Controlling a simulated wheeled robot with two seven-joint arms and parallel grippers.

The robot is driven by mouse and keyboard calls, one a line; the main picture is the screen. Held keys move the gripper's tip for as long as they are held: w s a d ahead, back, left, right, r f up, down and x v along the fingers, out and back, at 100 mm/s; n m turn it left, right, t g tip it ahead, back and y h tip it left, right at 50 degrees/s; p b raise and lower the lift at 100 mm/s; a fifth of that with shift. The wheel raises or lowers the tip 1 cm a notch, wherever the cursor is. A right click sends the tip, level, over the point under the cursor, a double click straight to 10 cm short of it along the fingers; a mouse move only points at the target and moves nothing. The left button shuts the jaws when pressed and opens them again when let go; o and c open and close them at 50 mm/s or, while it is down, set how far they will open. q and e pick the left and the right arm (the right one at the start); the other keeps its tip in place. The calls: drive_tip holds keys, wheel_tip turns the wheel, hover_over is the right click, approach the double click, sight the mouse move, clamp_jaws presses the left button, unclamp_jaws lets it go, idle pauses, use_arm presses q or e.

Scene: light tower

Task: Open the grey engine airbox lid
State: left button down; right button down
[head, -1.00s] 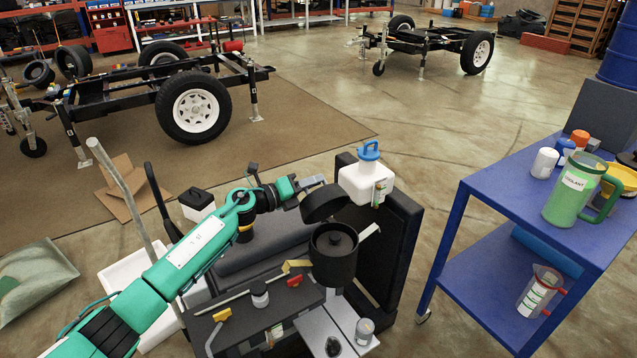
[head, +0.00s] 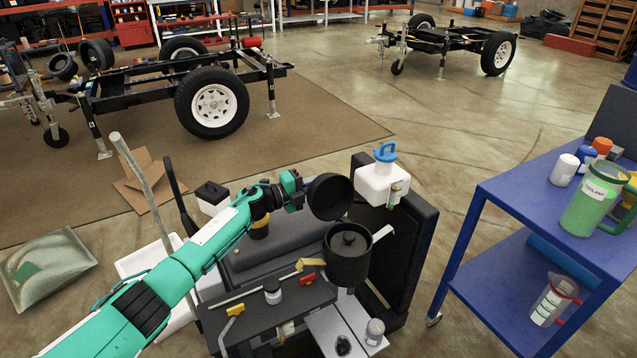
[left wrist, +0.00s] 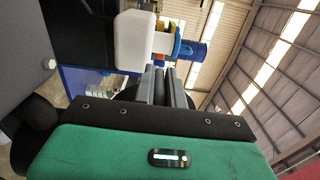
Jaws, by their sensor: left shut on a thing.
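The airbox (head: 348,262) is a dark grey round pot on the engine, with its top uncovered and a knob at the centre inside. Its round dark lid (head: 331,198) stands tilted up steeply behind and left of the pot, its concave inside showing. My left gripper (head: 300,190) is shut on the lid at its upper left edge. In the left wrist view my left fingers (left wrist: 166,86) are close together, and the lid is mostly hidden behind them. My right gripper is in neither view.
A white tank with a blue cap (head: 382,183) stands right of the lid, by a tall black panel (head: 410,240). A blue cart (head: 500,195) with bottles is farther right. Open floor lies behind the engine.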

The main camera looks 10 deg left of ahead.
use_arm(q)
drive_tip(key=shift+f, duration=0.15)
drive_tip(key=c, duration=1.5)
unclamp_jaws()
